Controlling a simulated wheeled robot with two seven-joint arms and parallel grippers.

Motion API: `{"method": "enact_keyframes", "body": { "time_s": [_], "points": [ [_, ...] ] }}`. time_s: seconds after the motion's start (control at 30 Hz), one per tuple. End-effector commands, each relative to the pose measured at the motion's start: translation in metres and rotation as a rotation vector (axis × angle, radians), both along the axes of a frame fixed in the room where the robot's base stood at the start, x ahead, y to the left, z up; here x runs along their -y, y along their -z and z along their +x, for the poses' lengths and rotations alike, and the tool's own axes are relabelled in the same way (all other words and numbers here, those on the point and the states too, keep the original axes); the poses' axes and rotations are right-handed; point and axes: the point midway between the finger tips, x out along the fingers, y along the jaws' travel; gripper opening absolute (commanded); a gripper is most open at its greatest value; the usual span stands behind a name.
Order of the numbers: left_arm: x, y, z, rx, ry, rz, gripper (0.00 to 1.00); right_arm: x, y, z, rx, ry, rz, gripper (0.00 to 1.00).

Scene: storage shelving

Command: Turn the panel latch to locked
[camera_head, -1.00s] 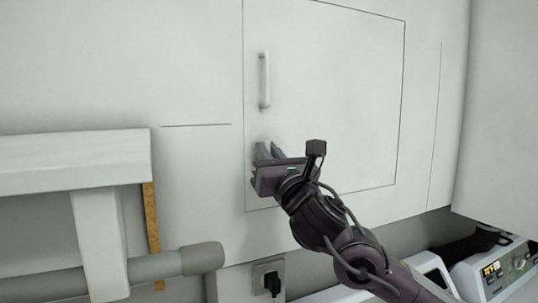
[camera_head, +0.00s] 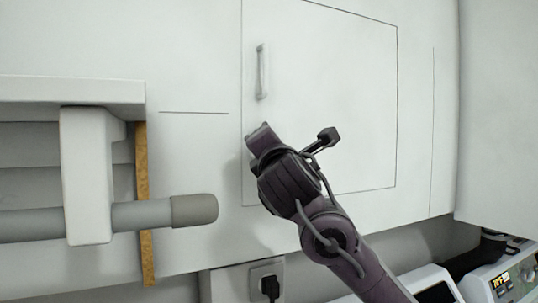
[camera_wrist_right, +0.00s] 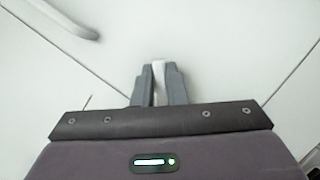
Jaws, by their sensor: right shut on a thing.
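The white panel door (camera_head: 335,100) is closed flush in the white wall. The panel latch (camera_wrist_right: 158,82), a narrow white piece, stands between the two grey fingers of my right gripper (camera_wrist_right: 157,90) in the right wrist view. The fingers are shut on it from both sides. In the head view my right gripper (camera_head: 258,135) is at the lower left edge of the door, below the handle. Its body hides the latch there. The latch's exact angle against the door is hard to tell. My left gripper is not in view.
A white bar handle (camera_head: 262,72) sits on the door above my right gripper; it also shows in the wrist view (camera_wrist_right: 62,18). A grey padded bar (camera_head: 193,209) juts in from the left. A socket with a black plug (camera_head: 269,285) is below, and equipment (camera_head: 500,285) at lower right.

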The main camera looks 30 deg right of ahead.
Motion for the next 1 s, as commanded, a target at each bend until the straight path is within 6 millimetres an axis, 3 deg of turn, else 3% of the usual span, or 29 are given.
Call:
{"method": "enact_keyframes", "body": {
  "time_s": [0.5,1.0],
  "points": [
    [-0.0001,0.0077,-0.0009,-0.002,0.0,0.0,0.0,0.0012,0.0039,0.0005,0.024,-0.002,0.47,0.0],
    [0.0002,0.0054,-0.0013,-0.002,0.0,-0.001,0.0,0.002,0.0062,0.0004,0.04,-0.001,0.708,0.0]
  ]
}}
